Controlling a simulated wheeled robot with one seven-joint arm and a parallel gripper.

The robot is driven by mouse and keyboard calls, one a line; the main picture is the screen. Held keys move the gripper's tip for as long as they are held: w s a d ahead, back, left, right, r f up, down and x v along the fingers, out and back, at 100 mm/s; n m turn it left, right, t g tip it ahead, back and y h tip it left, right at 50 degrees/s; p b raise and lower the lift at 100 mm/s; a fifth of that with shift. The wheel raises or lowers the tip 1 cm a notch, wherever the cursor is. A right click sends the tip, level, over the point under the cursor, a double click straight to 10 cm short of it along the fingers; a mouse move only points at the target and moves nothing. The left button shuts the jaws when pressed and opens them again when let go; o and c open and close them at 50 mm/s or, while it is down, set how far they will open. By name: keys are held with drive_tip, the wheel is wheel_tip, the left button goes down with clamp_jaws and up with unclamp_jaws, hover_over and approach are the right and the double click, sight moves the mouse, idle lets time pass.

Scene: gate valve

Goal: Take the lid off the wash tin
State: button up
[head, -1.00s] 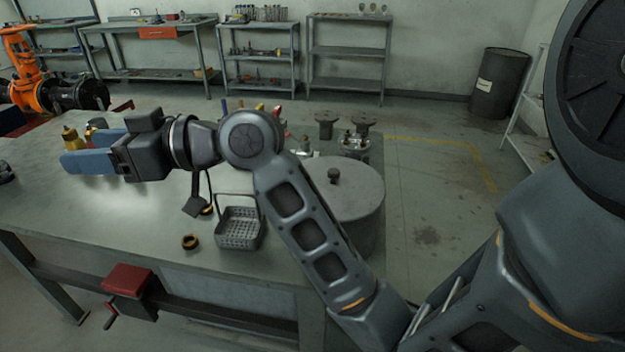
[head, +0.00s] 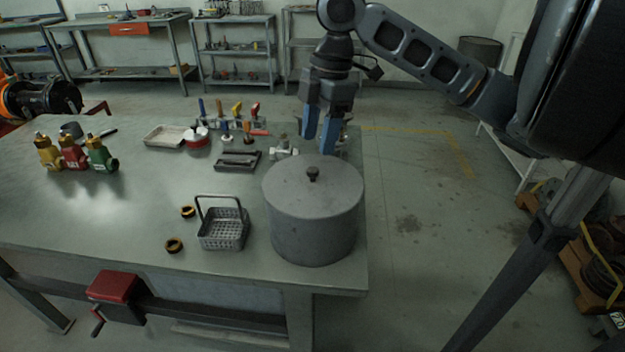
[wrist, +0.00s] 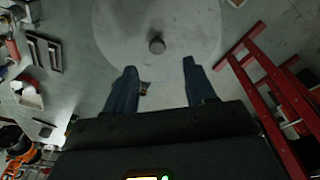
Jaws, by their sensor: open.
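The wash tin (head: 312,228) is a large grey cylinder near the right end of the bench, with its flat round lid (head: 335,178) on top. A small dark knob (head: 313,173) stands at the lid's middle. In the wrist view the lid (wrist: 190,22) is at the top, with the knob (wrist: 157,45) above and between my fingers. My gripper (head: 324,148) points down, open and empty, above and behind the knob in the head view. Its blue fingers also show apart in the wrist view (wrist: 160,78). I see no contact with the knob.
A wire basket (head: 224,230) stands left of the tin, with brass rings (head: 174,245) beside it. Valve parts (head: 284,150) and a dark tray (head: 238,160) lie behind. Coloured bottles (head: 73,152) stand at left. A red frame (wrist: 268,85) shows in the wrist view.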

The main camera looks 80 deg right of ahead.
sight(313, 169)
drive_tip(key=f, duration=0.5)
drive_tip(key=w+f+p, duration=0.1)
drive_tip(key=f, duration=0.1)
drive_tip(key=shift+a+f, duration=0.1)
drive_tip(key=shift+f, duration=0.25)
drive_tip(key=shift+c, duration=0.3)
clamp_jaws()
